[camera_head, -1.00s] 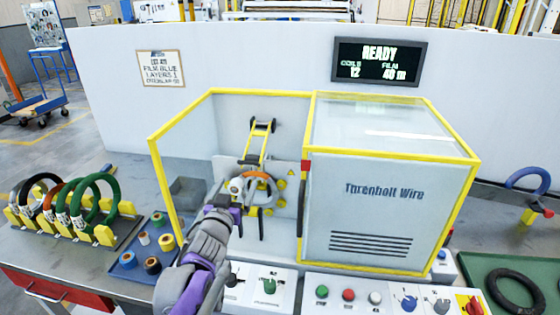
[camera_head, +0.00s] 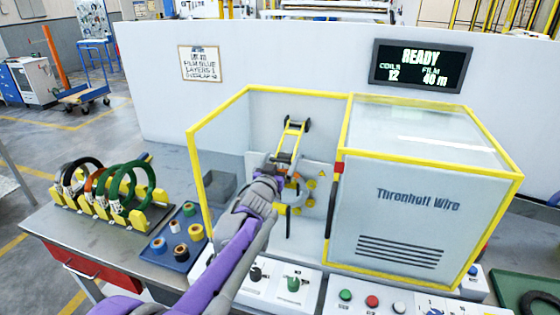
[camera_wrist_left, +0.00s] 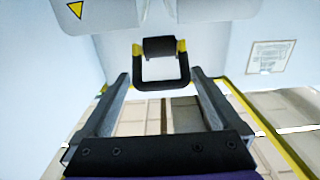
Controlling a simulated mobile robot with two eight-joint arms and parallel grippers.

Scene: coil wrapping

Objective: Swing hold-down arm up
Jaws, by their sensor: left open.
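The hold-down arm (camera_head: 291,141) is a yellow bar with black rollers inside the yellow-framed machine bay. In the head view it runs upward and slightly right from beside the ring-shaped parts. My left gripper (camera_head: 283,178) is in front of its lower part and hides some of it. In the left wrist view my left gripper (camera_wrist_left: 161,77) is open, its two grey fingers apart. A black U-shaped handle (camera_wrist_left: 161,86) with yellow ends and a black roller shows between and just beyond the fingertips. Contact cannot be told. My right gripper is not in view.
The yellow frame (camera_head: 200,165) edges the bay on the left. A closed cabinet (camera_head: 420,205) stands right of it. A control panel (camera_head: 370,300) lies in front. A coil rack (camera_head: 110,205) and a blue tray (camera_head: 178,255) with spools stand left. A display (camera_head: 420,65) reads READY.

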